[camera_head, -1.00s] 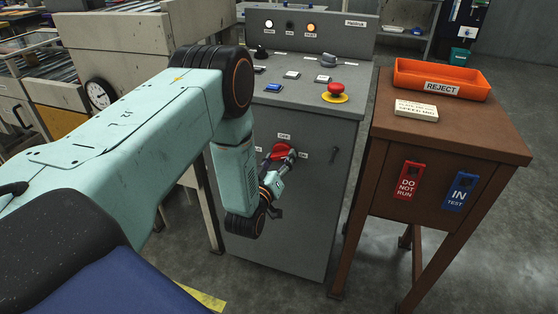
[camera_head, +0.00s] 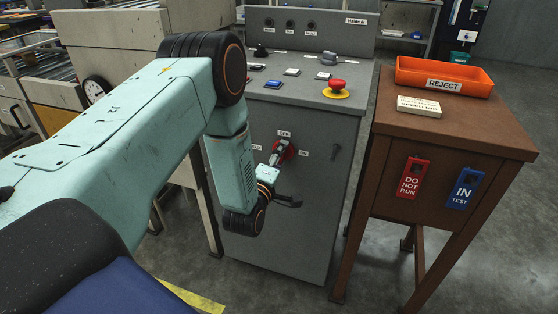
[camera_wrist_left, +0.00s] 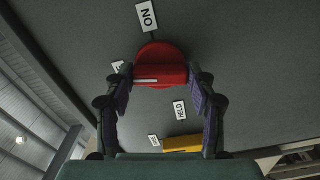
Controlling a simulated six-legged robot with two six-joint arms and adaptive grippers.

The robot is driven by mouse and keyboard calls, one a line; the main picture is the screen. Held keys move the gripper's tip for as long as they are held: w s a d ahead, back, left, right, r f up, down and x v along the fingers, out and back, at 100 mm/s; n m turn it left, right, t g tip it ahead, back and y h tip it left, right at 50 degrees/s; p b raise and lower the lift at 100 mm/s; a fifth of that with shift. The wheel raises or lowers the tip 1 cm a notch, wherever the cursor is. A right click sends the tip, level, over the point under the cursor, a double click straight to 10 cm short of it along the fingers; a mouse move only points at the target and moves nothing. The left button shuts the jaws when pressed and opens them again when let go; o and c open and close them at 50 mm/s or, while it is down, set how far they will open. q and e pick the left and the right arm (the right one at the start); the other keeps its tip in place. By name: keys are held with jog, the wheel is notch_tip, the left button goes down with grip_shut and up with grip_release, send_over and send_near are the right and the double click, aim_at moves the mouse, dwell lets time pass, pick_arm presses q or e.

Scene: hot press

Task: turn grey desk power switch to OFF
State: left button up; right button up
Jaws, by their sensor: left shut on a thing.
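The red power switch knob (camera_head: 291,149) is on the front of the grey desk (camera_head: 317,205), partly hidden by my left gripper (camera_head: 279,153). An OFF label (camera_head: 284,134) is above it and an ON label (camera_head: 303,153) to its right. In the left wrist view the red knob (camera_wrist_left: 160,62) sits between the fingertips of my left gripper (camera_wrist_left: 160,78), which is shut on it. The knob's white mark points left, toward a partly hidden label (camera_wrist_left: 118,66). The ON label (camera_wrist_left: 147,16) is above and a HELD label (camera_wrist_left: 179,110) below right. My right gripper is not visible.
The desk top has a red mushroom button (camera_head: 337,84) and other controls; the panel lamps (camera_head: 290,24) are dark. A brown stand (camera_head: 450,140) with an orange REJECT tray (camera_head: 440,72) and two hanging tags stands close on the right. Grey floor shows beyond it.

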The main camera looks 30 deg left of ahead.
pick_arm(q)
jog(key=shift+w+a+r+n+b, duration=0.1)
jog(key=shift+n+b, duration=0.1)
jog(key=shift+n, duration=0.4)
jog(key=shift+r+n+b, duration=0.1)
jog(key=shift+n+b, duration=0.05)
jog(key=shift+n, duration=0.45)
jog(key=o, duration=1.2)
jog(key=shift+f, duration=0.15)
jog(key=v, duration=1.2)
jog(key=x, duration=1.2)
